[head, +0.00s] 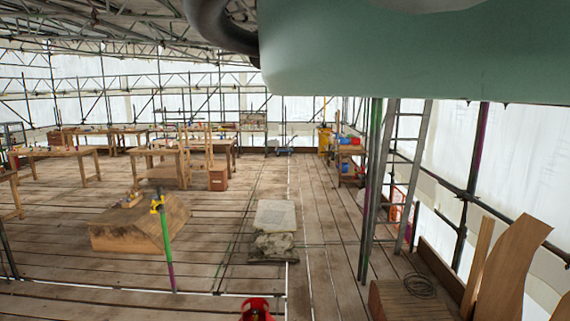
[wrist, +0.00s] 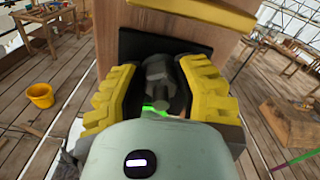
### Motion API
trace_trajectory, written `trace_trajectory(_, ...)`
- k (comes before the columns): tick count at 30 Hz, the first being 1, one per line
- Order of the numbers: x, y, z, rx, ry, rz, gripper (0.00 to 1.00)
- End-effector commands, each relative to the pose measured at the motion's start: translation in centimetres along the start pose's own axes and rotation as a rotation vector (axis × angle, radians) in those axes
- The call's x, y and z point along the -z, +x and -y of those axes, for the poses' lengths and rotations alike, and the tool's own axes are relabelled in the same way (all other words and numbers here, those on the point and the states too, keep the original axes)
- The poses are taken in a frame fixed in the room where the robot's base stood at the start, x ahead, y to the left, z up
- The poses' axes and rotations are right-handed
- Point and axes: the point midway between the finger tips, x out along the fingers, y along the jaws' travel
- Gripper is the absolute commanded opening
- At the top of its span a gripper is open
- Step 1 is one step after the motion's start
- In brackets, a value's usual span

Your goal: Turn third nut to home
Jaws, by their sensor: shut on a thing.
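In the wrist view a dark grey nut (wrist: 155,72) sits in front of a black plate (wrist: 190,45) on a wooden post (wrist: 175,18). My gripper (wrist: 158,80) has yellow ribbed fingers on both sides of the nut and is shut on it. A yellow bar (wrist: 200,12) crosses the wood above. A bright green bit (wrist: 152,110) shows just below the nut. The far side of the nut is hidden, and I cannot tell its turn angle. The head view does not show the nut or my gripper.
In the head view a wooden block (head: 130,228), stone blocks (head: 275,225) and a red object (head: 256,308) stand on the plank floor. Workbenches (head: 55,153) are at the back left. A ladder (head: 408,165) and leaning boards (head: 510,265) are at right. The wrist view shows a yellow bucket (wrist: 41,95).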

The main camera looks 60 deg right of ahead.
Motion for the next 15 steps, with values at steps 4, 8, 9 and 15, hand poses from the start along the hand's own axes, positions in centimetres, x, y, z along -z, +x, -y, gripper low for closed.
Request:
trace_trajectory(4,0.08,0.0,-0.03,-0.001,0.0,-0.001,0.0)
trace_trajectory(8,0.08,0.0,-0.03,-0.001,0.0,-0.001,0.41)
trace_trajectory(9,0.07,0.0,-0.03,-0.001,0.0,-0.001,0.46)
trace_trajectory(15,0.03,0.0,-0.03,-0.001,-0.001,-0.001,0.64)
